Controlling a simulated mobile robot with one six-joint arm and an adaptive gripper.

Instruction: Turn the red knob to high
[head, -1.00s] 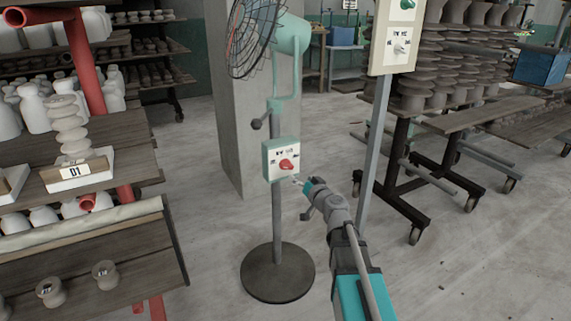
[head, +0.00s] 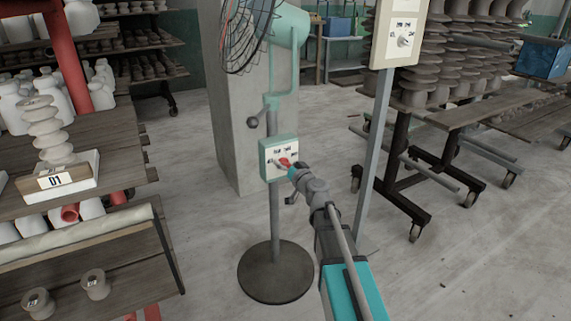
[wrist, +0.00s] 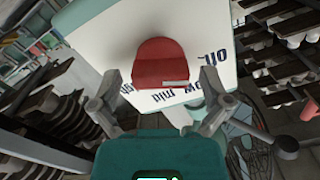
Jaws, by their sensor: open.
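The red knob (head: 284,161) is on the white face of a teal-edged control box (head: 265,152) on the fan's pole. In the wrist view the knob (wrist: 160,60) shows large, with a pale mark near its lower edge. Dark labels on the box face (wrist: 115,40) appear turned over and partly hidden, so the setting is unclear. My gripper (head: 290,168) is at the box front. In the wrist view my gripper (wrist: 161,80) is open, one finger on each side of the knob, with gaps visible. I cannot tell any contact.
The caged fan head (head: 248,30) is above the box, and its round base (head: 275,272) stands on the floor. A second panel with a pale knob (head: 403,40) is on a grey post at right. Shelves of pottery (head: 90,240) stand at left, wheeled racks (head: 400,165) at right.

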